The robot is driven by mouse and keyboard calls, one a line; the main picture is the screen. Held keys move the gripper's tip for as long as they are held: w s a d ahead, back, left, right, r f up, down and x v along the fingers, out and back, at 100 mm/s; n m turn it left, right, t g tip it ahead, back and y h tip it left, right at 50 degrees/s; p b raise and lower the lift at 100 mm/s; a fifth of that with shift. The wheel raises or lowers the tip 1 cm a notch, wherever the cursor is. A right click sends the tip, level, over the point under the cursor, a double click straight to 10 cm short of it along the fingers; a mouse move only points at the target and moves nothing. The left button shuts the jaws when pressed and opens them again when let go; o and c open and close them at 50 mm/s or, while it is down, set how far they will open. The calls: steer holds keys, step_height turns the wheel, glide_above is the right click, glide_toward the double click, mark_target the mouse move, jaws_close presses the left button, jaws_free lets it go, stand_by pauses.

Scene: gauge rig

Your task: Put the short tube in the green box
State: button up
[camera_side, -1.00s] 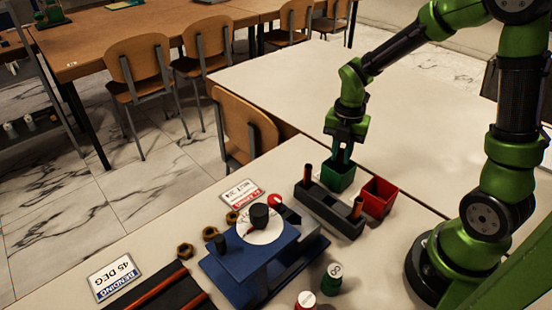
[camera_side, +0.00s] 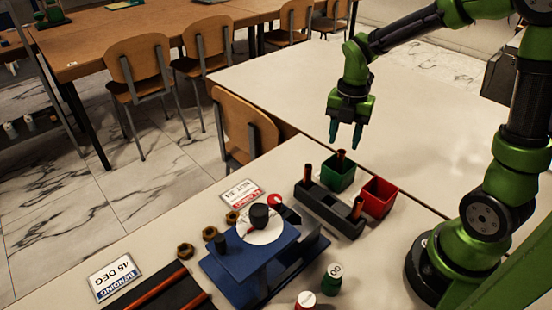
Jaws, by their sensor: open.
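The green box (camera_side: 338,176) stands on the white table behind the black tube holder. A copper-coloured tube (camera_side: 341,156) stands in the green box, with its upper end showing above the rim and its lower part hidden. I take it for the short tube, though its full length cannot be seen. My gripper (camera_side: 346,139) is above the box, pointing down. Its two teal fingers are apart with nothing between them.
The red box (camera_side: 378,197) stands right of the green box. The black holder (camera_side: 328,208) has a copper tube (camera_side: 307,175) at its left end and another (camera_side: 357,207) at its right. A blue gauge rig (camera_side: 250,262) stands in front. The table behind is clear.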

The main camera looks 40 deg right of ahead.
step_height(320, 180, up, 6)
steer(key=s+a+r+m+t+y, duration=0.1)
steer(key=s+a+r+m+t, duration=0.2)
steer(key=m, duration=1)
steer(key=s+a+r+m+t+y, duration=0.1)
steer(key=s+a+r+m+t, duration=0.2)
steer(key=m, duration=1)
steer(key=s+a+t, duration=0.1)
steer(key=s+a, duration=0.1)
steer(key=s, duration=0.1)
steer(key=shift+s+a+m, duration=0.15)
steer(key=shift+s+m, duration=0.05)
steer(key=shift+m, duration=0.1)
